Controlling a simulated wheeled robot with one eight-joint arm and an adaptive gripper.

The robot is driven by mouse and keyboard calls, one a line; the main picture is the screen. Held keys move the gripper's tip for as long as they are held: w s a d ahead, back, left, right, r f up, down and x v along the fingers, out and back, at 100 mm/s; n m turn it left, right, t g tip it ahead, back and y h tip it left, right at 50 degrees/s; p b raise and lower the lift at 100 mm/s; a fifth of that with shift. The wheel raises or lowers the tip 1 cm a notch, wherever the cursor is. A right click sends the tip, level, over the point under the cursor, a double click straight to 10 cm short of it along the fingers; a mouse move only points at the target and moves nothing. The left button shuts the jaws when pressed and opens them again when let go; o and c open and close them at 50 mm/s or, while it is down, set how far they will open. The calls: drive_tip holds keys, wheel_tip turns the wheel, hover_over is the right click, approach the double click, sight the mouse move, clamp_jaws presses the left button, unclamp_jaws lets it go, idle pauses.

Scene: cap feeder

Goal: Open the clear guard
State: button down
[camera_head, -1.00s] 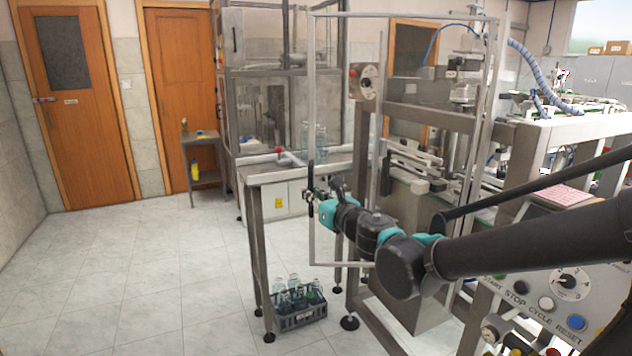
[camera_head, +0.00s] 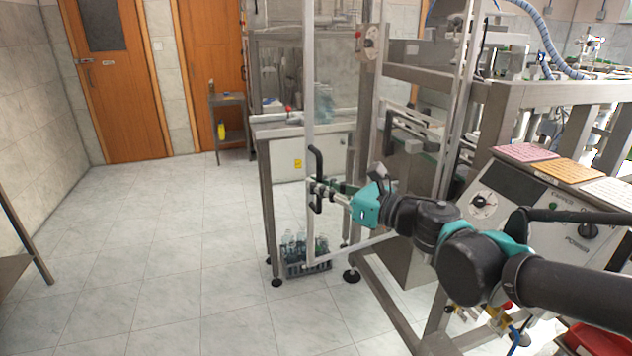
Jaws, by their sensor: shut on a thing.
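The clear guard is a see-through panel in a pale metal frame (camera_head: 309,100), hung on the front of the machine. Its free upright stands out in front of the steel machine frame, and its bottom rail slants back toward the machine. The guard appears to stand at least partly swung out. A black bar handle (camera_head: 318,160) sits on the free upright. My gripper (camera_head: 320,188) is shut around the handle at its middle. My arm reaches in from the lower right and partly hides the guard's lower edge and the machine behind it.
A control panel (camera_head: 480,230) with knobs stands at right beside my arm. A crate of bottles (camera_head: 305,262) sits on the floor below the guard. A side table (camera_head: 228,102) stands further back. The tiled floor at left is open, with a table edge (camera_head: 15,268) at far left.

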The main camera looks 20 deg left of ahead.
drive_tip(key=shift+s+d, duration=0.15)
drive_tip(key=shift+d, duration=0.05)
drive_tip(key=c, duration=1.9)
unclamp_jaws()
drive_tip(key=shift+o, duration=0.2)
drive_tip(key=shift+d, duration=0.1)
drive_tip(key=v, duration=1.1)
drive_tip(key=shift+s+d, duration=0.15)
drive_tip(key=shift+d, duration=0.2)
drive_tip(key=shift+s, duration=0.1)
